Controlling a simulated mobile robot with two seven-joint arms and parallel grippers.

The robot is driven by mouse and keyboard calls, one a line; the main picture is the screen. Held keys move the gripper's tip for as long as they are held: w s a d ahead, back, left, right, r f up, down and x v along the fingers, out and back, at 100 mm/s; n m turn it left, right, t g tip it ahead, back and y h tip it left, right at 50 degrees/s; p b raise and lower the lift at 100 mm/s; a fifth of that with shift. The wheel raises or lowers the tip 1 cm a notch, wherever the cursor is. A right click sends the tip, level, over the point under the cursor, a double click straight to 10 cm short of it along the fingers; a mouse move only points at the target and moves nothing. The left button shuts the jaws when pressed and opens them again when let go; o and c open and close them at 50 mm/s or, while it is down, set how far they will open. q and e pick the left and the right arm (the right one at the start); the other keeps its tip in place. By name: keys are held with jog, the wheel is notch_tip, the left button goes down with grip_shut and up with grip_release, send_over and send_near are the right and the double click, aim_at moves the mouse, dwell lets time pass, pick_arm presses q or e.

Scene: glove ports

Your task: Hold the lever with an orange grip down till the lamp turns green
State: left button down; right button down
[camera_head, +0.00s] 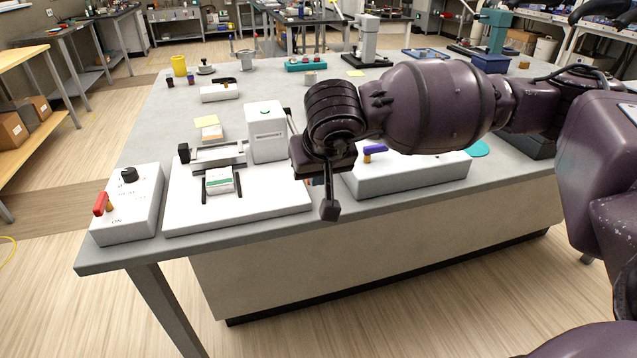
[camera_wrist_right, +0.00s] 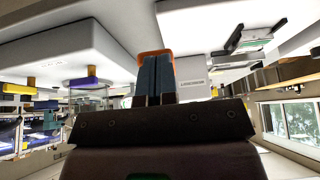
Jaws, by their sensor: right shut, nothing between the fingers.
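A dark rod (camera_head: 290,121) stands beside the housing, and the grip is hidden in the head view. A small lamp (camera_head: 265,112) on top of the housing looks green. My left gripper is out of view.
A white box with a purple knob (camera_head: 374,150) stands to the right. A tray device with a small labelled pack (camera_head: 219,181) lies before the housing.

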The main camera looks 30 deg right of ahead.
jog(key=s+a+r+p, duration=0.1)
jog(key=s+r, duration=0.4)
jog(key=shift+s+a+r, duration=0.15)
jog(key=shift+s+r, duration=0.2)
dwell(0.3)
